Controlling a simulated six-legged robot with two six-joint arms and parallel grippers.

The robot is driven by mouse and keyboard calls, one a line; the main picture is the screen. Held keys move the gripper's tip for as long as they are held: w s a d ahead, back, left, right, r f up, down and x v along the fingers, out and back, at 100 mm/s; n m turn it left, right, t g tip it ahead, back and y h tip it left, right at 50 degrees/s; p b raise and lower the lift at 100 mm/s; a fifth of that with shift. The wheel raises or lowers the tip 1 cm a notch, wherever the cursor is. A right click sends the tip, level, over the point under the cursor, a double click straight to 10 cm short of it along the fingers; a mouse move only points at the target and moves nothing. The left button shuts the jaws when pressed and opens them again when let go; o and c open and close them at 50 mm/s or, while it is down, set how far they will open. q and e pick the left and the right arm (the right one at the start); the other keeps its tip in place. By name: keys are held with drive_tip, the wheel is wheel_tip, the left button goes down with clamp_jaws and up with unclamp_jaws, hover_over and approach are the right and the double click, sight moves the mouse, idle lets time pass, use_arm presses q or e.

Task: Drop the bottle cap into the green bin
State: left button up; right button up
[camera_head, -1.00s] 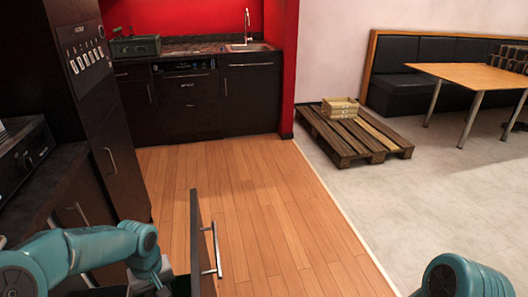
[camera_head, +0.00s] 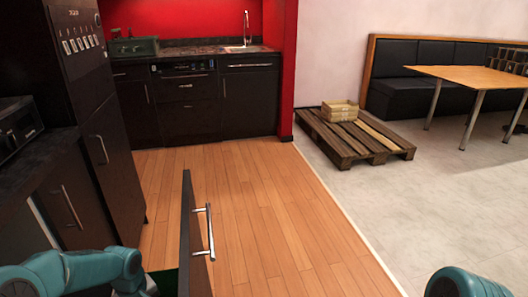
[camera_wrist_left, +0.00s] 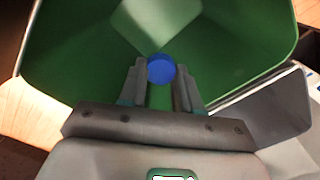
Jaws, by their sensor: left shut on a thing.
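In the left wrist view a blue bottle cap (camera_wrist_left: 161,69) is between the fingertips of my left gripper (camera_wrist_left: 160,80), which is shut on it. The green bin (camera_wrist_left: 80,60) fills most of that view, and the cap shows against its inside. How far the cap is above the bin's bottom I cannot tell. In the head view only a dark green strip of the bin (camera_head: 163,283) shows, beside the pulled-out drawer front. My left gripper is out of the head view. Of my right arm only a teal link shows at the lower right; its gripper is hidden.
A dark drawer front (camera_head: 190,235) with a metal handle (camera_head: 210,231) stands pulled out over the wooden floor. Dark cabinets (camera_head: 75,200) and a counter are on the left. The wooden floor (camera_head: 260,220) is clear. A pallet (camera_head: 355,136) with boxes lies farther back.

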use_arm(q)
drive_tip(key=o, duration=1.1)
drive_tip(key=shift+c, duration=0.2)
wheel_tip(320, 180, up, 16)
drive_tip(key=p, duration=0.4)
drive_tip(key=shift+r, duration=0.15)
drive_tip(key=shift+s, duration=0.1)
